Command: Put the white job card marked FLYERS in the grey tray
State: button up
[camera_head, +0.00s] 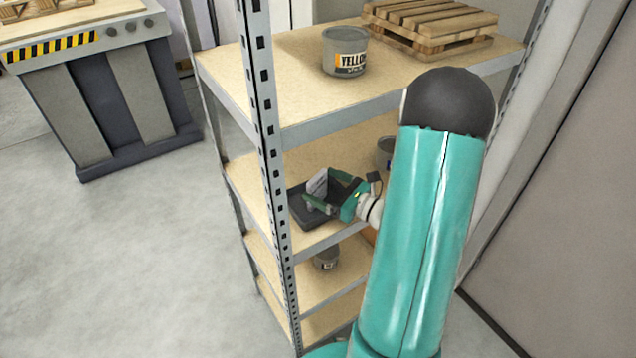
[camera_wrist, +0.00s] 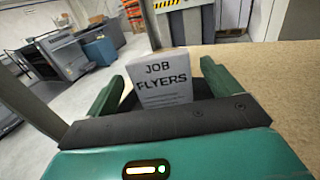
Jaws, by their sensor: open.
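The white job card (camera_wrist: 166,82) marked JOB FLYERS stands upright between the fingers of my gripper (camera_wrist: 161,72) in the wrist view. The fingers are apart, with a gap on each side of the card. In the head view the card (camera_head: 317,184) leans slightly in or over the dark grey tray (camera_head: 301,214), which sits on the second shelf. My gripper (camera_head: 322,188) reaches over the tray from the right. The card's lower edge is hidden, so I cannot tell whether it touches the tray floor.
A metal rack upright (camera_head: 268,120) stands in front of the shelf. A YELLOW ink can (camera_head: 344,52) and a wooden pallet (camera_head: 430,22) are on the shelf above. Another can (camera_head: 384,152) is behind my arm, and one (camera_head: 327,258) stands below.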

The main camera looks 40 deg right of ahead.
jog(key=v, duration=0.9)
jog(key=shift+s, duration=0.2)
